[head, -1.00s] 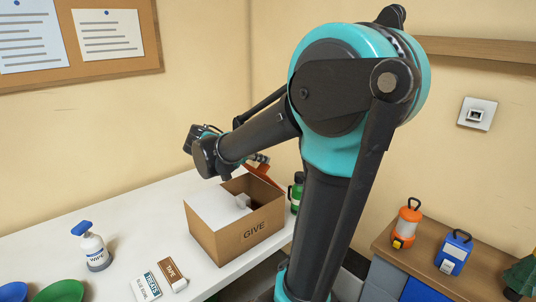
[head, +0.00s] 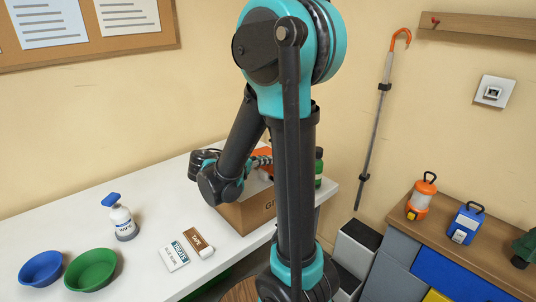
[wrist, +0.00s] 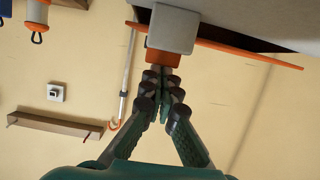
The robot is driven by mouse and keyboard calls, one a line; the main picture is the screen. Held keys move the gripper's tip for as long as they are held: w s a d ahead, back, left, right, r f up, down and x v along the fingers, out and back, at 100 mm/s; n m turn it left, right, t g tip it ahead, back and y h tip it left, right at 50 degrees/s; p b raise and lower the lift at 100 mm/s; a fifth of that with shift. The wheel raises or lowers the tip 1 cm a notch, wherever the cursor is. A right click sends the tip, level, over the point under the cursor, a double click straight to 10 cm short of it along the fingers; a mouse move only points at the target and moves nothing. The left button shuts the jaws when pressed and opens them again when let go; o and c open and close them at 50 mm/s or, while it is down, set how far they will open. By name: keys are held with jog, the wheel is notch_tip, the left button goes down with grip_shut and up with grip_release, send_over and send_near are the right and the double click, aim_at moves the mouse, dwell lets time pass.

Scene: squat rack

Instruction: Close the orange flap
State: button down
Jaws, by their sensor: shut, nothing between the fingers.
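The cardboard box (head: 238,215) stands on the white table, its label partly hidden by my arm. The orange flap (head: 264,152) shows at the box's back side in the head view, largely covered by my arm. In the wrist view the orange flap (wrist: 255,55) appears nearly edge-on as a thin slanted strip. A grey rounded block (wrist: 173,28) with an orange piece under it overlaps the strip. My gripper (wrist: 164,74) is shut and empty, its fingertips close to the orange piece; I cannot tell whether they touch.
A green bottle (head: 318,168) stands right beside the box. A white spray bottle (head: 122,222), a blue bowl (head: 42,268) and a green bowl (head: 92,270) are on the table's left. Small cartons lie in front of the box. An orange lantern (head: 421,198) stands on the right cabinet.

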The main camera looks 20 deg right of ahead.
jog(key=shift+a+f, duration=0.2)
jog(key=shift+f, duration=0.3)
jog(key=shift+d, duration=0.1)
dwell(0.3)
jog(key=shift+w+d+f, duration=0.2)
jog(key=shift+d+f, duration=0.15)
jog(key=shift+d, duration=0.25)
jog(key=shift+r, duration=0.1)
